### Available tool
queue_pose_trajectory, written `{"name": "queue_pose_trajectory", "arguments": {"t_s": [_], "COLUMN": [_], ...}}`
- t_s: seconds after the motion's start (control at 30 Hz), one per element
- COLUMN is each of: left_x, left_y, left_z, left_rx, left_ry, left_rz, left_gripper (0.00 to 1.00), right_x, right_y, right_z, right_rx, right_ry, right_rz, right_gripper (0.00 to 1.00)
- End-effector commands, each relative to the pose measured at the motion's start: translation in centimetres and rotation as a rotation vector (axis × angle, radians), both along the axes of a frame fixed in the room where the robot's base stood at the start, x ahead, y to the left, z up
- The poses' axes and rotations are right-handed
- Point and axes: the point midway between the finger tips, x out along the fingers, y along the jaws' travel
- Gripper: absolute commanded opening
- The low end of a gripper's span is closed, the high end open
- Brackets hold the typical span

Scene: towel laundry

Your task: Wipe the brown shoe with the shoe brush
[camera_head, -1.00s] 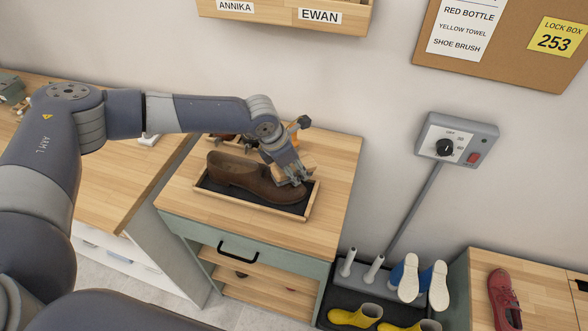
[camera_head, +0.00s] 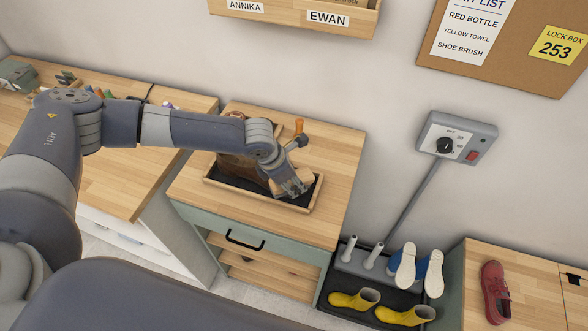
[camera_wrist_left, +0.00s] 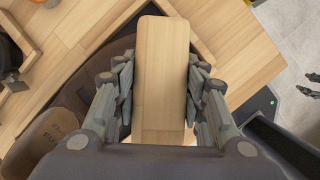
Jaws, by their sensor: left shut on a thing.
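My left gripper (camera_head: 293,186) is shut on the wooden shoe brush (camera_wrist_left: 162,70). Its fingers sit on both sides of the pale block, and the bristles are hidden below. The brown shoe (camera_head: 238,168) lies in a shallow wooden tray (camera_head: 250,197) with a dark floor, partly hidden behind my left arm. In the wrist view the shoe (camera_wrist_left: 45,135) is at the left and runs under the gripper. The brush is at the tray's right part, near the shoe's right end; I cannot tell whether they touch. My right gripper is not in view.
The tray stands on a wood-topped cabinet (camera_head: 338,150). An orange-handled item (camera_head: 298,127) is behind the gripper. Yellow boots (camera_head: 354,299) and blue-white shoes (camera_head: 433,272) are at a boot rack below right. A red shoe (camera_head: 495,292) lies on another surface at right.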

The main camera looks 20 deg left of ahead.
Motion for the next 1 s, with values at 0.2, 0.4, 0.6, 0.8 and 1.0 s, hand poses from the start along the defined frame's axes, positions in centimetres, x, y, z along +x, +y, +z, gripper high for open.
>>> {"name": "queue_pose_trajectory", "arguments": {"t_s": [0.2,0.4,0.6,0.8,1.0], "left_x": [-0.3,-0.3,-0.3,-0.2,-0.2], "left_y": [0.0,-0.1,-0.2,-0.5,-0.7], "left_z": [0.0,0.2,1.9,3.6,5.4], "left_rx": [-0.001,-0.001,-0.002,-0.003,-0.002], "left_ry": [-0.002,-0.002,-0.002,-0.003,-0.003], "left_rz": [0.000,-0.001,-0.001,-0.001,-0.002], "left_gripper": [0.13,0.13,0.13,0.13,0.13], "right_x": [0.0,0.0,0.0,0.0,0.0], "right_y": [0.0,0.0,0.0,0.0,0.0], "right_z": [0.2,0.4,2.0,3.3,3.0], "right_rx": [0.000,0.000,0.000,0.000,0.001], "right_ry": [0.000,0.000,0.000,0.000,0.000], "right_rz": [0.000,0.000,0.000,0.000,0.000], "right_gripper": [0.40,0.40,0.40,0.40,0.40]}}
